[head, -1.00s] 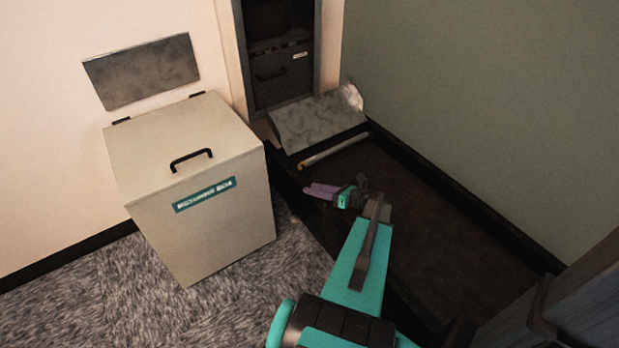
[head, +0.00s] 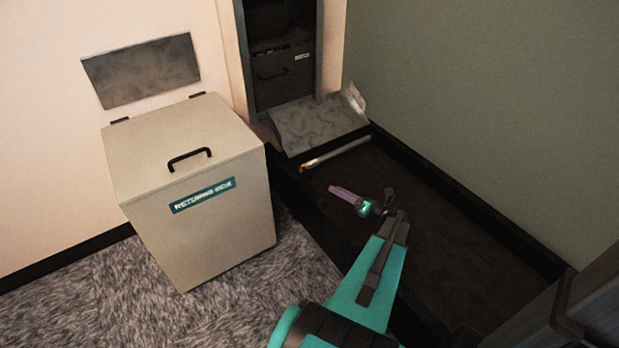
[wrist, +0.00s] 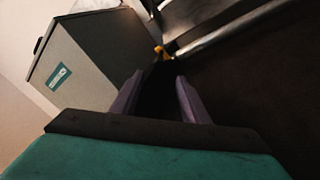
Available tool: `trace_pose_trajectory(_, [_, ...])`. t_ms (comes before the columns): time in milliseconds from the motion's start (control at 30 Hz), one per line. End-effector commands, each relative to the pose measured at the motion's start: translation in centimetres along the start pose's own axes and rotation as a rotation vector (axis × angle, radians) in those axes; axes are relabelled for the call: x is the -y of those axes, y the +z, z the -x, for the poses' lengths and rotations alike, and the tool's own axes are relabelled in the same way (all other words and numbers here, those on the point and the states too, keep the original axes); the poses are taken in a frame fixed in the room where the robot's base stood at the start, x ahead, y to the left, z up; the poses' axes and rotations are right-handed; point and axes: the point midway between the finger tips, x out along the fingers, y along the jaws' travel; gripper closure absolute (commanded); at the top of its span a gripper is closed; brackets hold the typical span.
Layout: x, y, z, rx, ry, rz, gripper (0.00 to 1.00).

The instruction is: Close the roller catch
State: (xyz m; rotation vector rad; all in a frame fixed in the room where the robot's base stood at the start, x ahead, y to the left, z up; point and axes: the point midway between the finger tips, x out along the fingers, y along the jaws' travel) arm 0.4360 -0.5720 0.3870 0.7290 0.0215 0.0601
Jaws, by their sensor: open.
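A pale metal roller (head: 338,152) lies across the dark floor strip, below a tilted grey metal chute plate. A small orange-yellow piece (head: 303,169), which looks like the roller catch, sits at its left end. It also shows in the wrist view (wrist: 161,51), beside the end of the roller (wrist: 225,27). I cannot tell whether the catch is open or shut. My gripper (head: 333,189) is in front of the roller, apart from it, with its purple fingers pointing left and slightly up. In the wrist view the fingers (wrist: 158,82) are spread with nothing between them, and the catch lies beyond them.
A beige returns box (head: 205,235) with a black handle stands to the left and also shows in the wrist view (wrist: 85,75). A dark cabinet (head: 283,60) stands behind the chute plate (head: 320,120). A green wall (head: 490,110) bounds the right. The dark strip right of my gripper is clear.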

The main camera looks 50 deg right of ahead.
Motion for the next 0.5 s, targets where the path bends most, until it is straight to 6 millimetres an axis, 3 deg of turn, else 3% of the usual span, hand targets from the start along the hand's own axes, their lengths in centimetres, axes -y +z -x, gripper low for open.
trace_pose_trajectory(267, [-0.1, -0.2, -1.4, -0.004, 0.004, 0.001, 0.59])
trace_pose_trajectory(500, [-0.1, -0.3, -4.2, -0.006, 0.006, 0.002, 0.59])
